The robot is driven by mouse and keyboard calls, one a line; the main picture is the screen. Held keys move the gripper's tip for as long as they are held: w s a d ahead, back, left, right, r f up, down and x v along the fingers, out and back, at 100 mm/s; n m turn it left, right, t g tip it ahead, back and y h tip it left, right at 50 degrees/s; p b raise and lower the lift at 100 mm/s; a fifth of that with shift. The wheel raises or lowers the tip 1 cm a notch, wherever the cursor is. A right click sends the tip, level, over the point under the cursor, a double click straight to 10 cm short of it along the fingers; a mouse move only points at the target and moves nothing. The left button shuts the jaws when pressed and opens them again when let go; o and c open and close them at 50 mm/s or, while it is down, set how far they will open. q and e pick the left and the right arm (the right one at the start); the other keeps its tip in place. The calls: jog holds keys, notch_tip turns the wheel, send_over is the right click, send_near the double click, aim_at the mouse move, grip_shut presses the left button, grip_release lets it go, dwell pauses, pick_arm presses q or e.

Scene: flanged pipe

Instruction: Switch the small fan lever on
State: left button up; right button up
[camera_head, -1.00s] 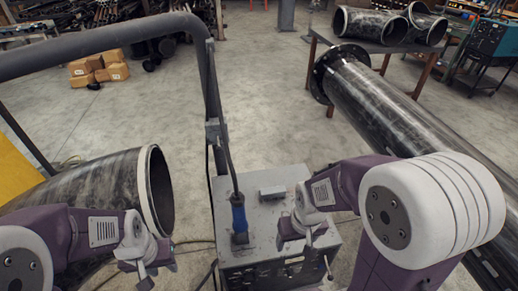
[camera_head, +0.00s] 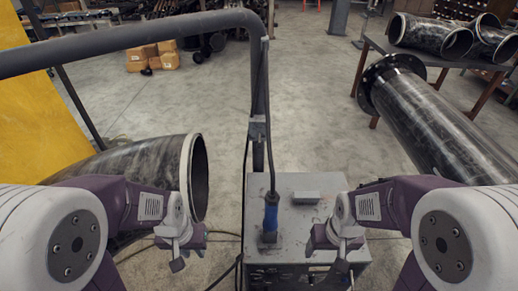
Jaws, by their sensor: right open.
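A grey metal box machine (camera_head: 325,183) stands in the lower middle of the head view, with a blue-handled torch (camera_head: 271,216) upright on its top. I cannot make out the small fan lever; the box's front panel (camera_head: 275,278) is seen steeply from above and partly covered by my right gripper. My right gripper (camera_head: 325,258) is open and empty over the front right of the box. My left gripper (camera_head: 183,256) hangs left of the box, apart from it, pointing down; its finger gap is not clear.
A thick grey boom and post (camera_head: 257,90) rise behind the box. A large pipe elbow (camera_head: 150,160) lies behind my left arm. A flanged pipe (camera_head: 440,125) lies at right, beside a table with pipe pieces (camera_head: 430,35). Cables run over the floor left of the box.

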pick_arm(q)
jog(key=shift+s+d+n, duration=0.1)
jog(key=shift+d+n, duration=0.05)
jog(key=shift+n, duration=0.35)
grip_shut()
jog(key=w+d+r+n+t+h, duration=0.2)
jog(key=w+r+n, duration=0.2)
jog(key=w, duration=0.6)
jog(key=w+d+r+n+t+h+b, duration=0.1)
jog(key=w+d+r+n+t, duration=0.1)
jog(key=w, duration=0.8)
jog(key=w+d+r+n+t+h, duration=0.2)
jog(key=w+r+n, duration=0.4)
jog(key=w, duration=0.5)
jog(key=d+n, duration=0.1)
jog(key=n, duration=0.1)
jog(key=shift+d+n+h, duration=0.15)
jog(key=shift+n+h, duration=0.15)
